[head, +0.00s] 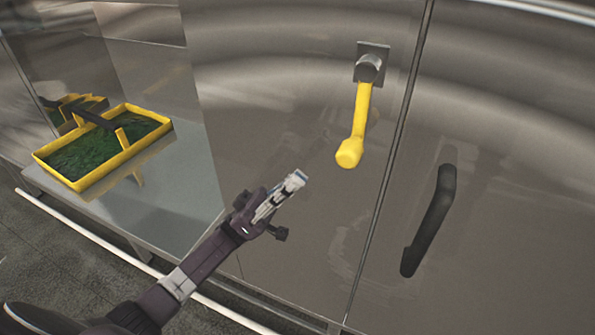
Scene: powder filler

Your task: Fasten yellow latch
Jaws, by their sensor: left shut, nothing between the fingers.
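The yellow latch (357,123) is on the grey metal panel in the upper right of the head view. Its handle hangs down from a grey square mount (371,63), leaning slightly left, and ends in a thick knob. My left gripper (299,176) is shut and empty. It is below and to the left of the knob, apart from it, with its fingertips pointing up and right. My right gripper is not in view.
A black door handle (430,221) is on the panel at right, past a vertical seam (390,150). A yellow-rimmed tray (76,186) with green contents stands on a metal shelf (165,205) at left. The panel around the latch is clear.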

